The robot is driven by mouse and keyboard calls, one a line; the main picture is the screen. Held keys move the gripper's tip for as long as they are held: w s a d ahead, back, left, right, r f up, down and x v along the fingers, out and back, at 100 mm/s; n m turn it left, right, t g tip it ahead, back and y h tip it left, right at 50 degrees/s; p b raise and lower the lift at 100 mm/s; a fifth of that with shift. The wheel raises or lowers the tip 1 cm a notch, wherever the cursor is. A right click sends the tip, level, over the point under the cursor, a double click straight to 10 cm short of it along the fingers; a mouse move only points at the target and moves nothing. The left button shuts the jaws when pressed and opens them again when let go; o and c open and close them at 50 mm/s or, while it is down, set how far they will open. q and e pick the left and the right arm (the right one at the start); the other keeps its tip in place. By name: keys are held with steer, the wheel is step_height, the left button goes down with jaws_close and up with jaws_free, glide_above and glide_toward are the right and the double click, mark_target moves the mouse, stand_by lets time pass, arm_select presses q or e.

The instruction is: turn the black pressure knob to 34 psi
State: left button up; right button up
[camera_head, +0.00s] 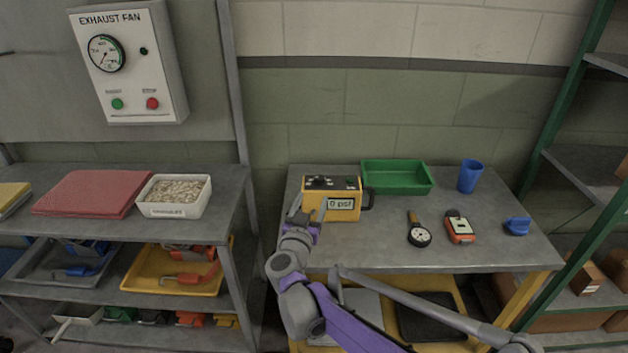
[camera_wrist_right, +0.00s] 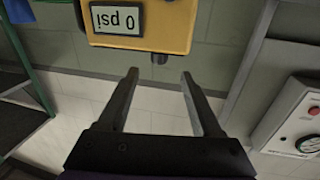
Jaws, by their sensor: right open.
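A yellow pressure unit (camera_head: 347,217) stands on the grey table, its display reading 0 psi. The display (camera_wrist_right: 117,18) shows upside down in the right wrist view. A small black stub (camera_wrist_right: 160,58), which looks like the knob, sticks out from the yellow housing in that view. Dark fittings (camera_head: 320,182) show on top of the unit in the head view; I cannot tell which is the knob there. My right gripper (camera_head: 306,211) is open and empty at the unit's left front. Its fingertips (camera_wrist_right: 159,75) point at the stub, one to each side and just short of it.
A green tray (camera_head: 397,190) and blue cup (camera_head: 470,176) stand behind. A round gauge (camera_head: 419,236), an orange meter (camera_head: 460,228) and a blue item (camera_head: 517,226) lie to the right. An exhaust fan panel (camera_head: 130,85) hangs at left. The table's front middle is clear.

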mark_target(318, 183)
steer(key=w, duration=0.3)
steer(key=w+d, duration=0.1)
steer(key=w, duration=0.2)
steer(key=w+d, duration=0.1)
steer(key=w, duration=0.2)
steer(key=shift+w, duration=0.35)
jaws_close()
